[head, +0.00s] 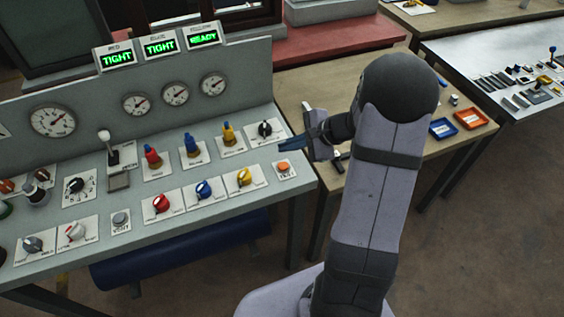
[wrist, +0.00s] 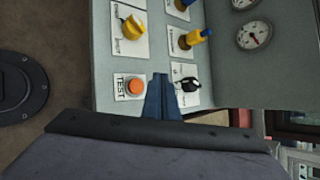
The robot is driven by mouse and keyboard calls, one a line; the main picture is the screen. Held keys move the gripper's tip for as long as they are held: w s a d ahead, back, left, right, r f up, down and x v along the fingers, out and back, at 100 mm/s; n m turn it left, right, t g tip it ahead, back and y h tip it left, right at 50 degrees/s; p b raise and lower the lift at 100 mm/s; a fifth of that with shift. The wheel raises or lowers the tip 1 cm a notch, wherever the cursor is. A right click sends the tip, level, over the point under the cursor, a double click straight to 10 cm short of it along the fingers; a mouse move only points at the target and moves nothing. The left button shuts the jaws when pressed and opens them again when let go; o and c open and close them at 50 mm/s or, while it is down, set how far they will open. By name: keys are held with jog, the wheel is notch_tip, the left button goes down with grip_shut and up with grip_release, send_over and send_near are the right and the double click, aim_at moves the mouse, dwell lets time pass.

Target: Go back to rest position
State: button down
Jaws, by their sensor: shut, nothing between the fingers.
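My gripper (head: 292,144) is shut and empty, above the right end of the grey control panel (head: 232,167) in the head view. In the wrist view its blue fingers (wrist: 160,98) are together, between the orange TEST button (wrist: 135,87) and a black knob (wrist: 190,84). The orange button also shows in the head view (head: 283,167), just below the fingertips. Whether the fingers touch the panel cannot be told. My arm stands to the right of the panel.
Behind my arm is a wooden table (head: 318,88) with blue and orange trays (head: 471,118). Open floor (head: 490,240) lies at right.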

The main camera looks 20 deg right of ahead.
jog(key=s+a+f+n+g+h, duration=0.1)
jog(key=s+f+n+g+h, duration=0.25)
jog(key=s, duration=0.75)
jog(key=s+a+f+n+g+y, duration=0.1)
jog(key=s+f+n+g, duration=0.2)
jog(key=s+n+g, duration=0.55)
jog(key=s+a+r+n+t+h, duration=0.2)
jog(key=a+r+n+t+h, duration=0.1)
jog(key=a+r+n+t, duration=0.2)
notch_tip(320, 180, up, 2)
jog(key=shift+s+a+r+n+h, duration=0.1)
jog(key=shift+s+a+n+h, duration=0.2)
jog(key=shift+a+n, duration=0.7)
jog(key=shift+a, duration=0.2)
